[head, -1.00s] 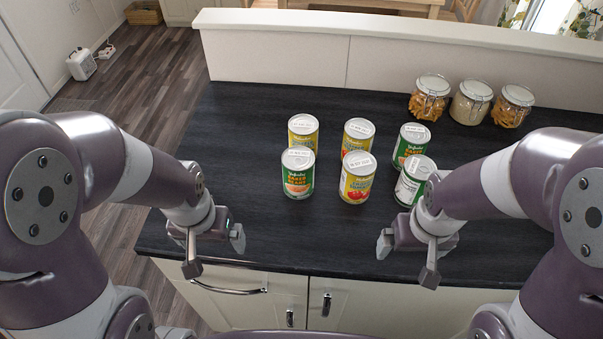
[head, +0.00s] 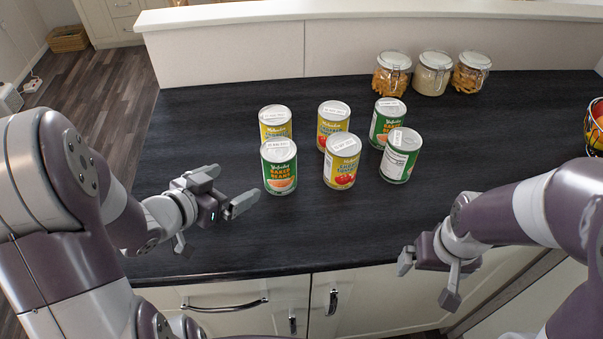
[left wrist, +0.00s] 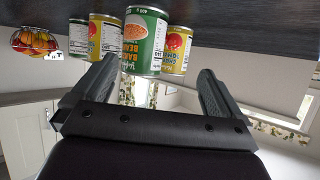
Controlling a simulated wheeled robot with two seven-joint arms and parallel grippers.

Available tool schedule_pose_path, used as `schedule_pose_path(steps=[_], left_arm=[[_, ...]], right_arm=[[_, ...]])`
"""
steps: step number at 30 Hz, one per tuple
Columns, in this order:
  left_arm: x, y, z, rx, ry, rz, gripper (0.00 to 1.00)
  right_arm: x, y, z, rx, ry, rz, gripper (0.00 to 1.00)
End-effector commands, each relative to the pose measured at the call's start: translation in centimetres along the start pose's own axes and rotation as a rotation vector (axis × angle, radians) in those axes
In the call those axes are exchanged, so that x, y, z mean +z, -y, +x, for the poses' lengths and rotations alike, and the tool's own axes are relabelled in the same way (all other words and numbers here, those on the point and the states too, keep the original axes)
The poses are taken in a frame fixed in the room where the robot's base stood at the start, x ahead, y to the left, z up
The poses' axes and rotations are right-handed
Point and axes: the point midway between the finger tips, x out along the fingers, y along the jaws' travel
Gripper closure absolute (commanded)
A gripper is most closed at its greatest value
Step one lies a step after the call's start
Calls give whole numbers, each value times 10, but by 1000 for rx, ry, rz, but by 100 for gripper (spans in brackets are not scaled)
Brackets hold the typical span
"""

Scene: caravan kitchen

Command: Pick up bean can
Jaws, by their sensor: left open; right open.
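A green baked beans can (head: 279,168) stands at the front left of a group of cans on the dark worktop. My left gripper (head: 228,191) is open and empty, just left of this can and apart from it. In the left wrist view the bean can (left wrist: 145,42) shows between the open fingers (left wrist: 150,85), beyond their tips. Two more green cans stand at the right of the group, one behind (head: 387,122) and one in front (head: 401,156). My right gripper (head: 430,277) is open and empty by the worktop's front edge.
Yellow-labelled tomato cans stand close by: one front middle (head: 341,161), one back middle (head: 332,124) and one back left (head: 275,125). Glass jars (head: 432,73) stand by the back wall. A fruit basket (head: 595,126) is at the right edge. The worktop's front (head: 310,240) is clear.

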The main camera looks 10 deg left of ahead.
Motion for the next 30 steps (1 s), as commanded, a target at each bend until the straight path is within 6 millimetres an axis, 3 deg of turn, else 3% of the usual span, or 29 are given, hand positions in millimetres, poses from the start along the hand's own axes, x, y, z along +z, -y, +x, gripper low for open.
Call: schedule_pose_path(steps=[2, 9, 21, 30], left_arm=[[0, -8, 2, 43, -42, -3, 0], [-5, -15, 54, 61, -51, -1, 0], [-20, -21, 113, 56, -50, 0, 0], [-21, -20, 123, 52, -51, -1, 0]], right_arm=[[0, 0, 5, 0, -1, 0, 0], [1, 0, 13, 0, -1, 0, 0], [1, 0, 14, 0, -1, 0, 0], [1, 0, 14, 0, -1, 0, 0]])
